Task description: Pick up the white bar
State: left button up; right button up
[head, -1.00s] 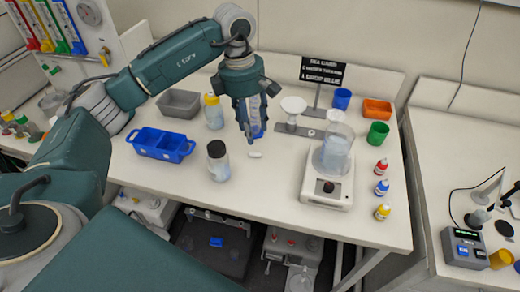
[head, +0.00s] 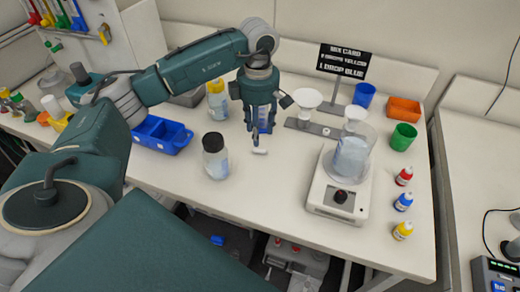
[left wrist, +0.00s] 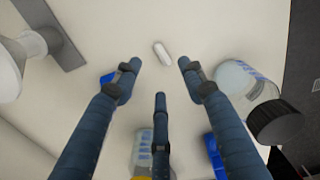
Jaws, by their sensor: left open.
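The white bar (head: 260,151) is a small, short rod with rounded ends, lying on the white table. In the left wrist view the bar (left wrist: 162,53) lies just beyond the fingertips, roughly centred between the two outer ones. My left gripper (head: 260,132) points down right above the bar, with its fingers spread and empty. In the left wrist view the gripper (left wrist: 159,78) shows three dark blue fingers, apart from one another and from the bar. My right gripper is not in view.
A black-capped bottle (head: 215,157) stands close left of the bar. A blue bin (head: 160,136) and a yellow-capped bottle (head: 217,100) are farther left. A stirrer plate (head: 338,190) with a beaker (head: 353,155) stands right. A funnel stand (head: 300,126) is behind.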

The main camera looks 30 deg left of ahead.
aim_at(260, 152)
pick_arm(q)
jog(key=shift+s+f, duration=0.1)
jog(key=shift+f, duration=0.25)
jog(key=f+p, duration=0.1)
jog(key=f, duration=0.2)
jog(key=f+p, duration=0.1)
jog(key=f, duration=0.1)
jog(key=shift+d+p, duration=0.25)
jog(key=shift+p, duration=0.1)
jog(key=shift+f, duration=0.3)
jog(key=c, duration=0.9)
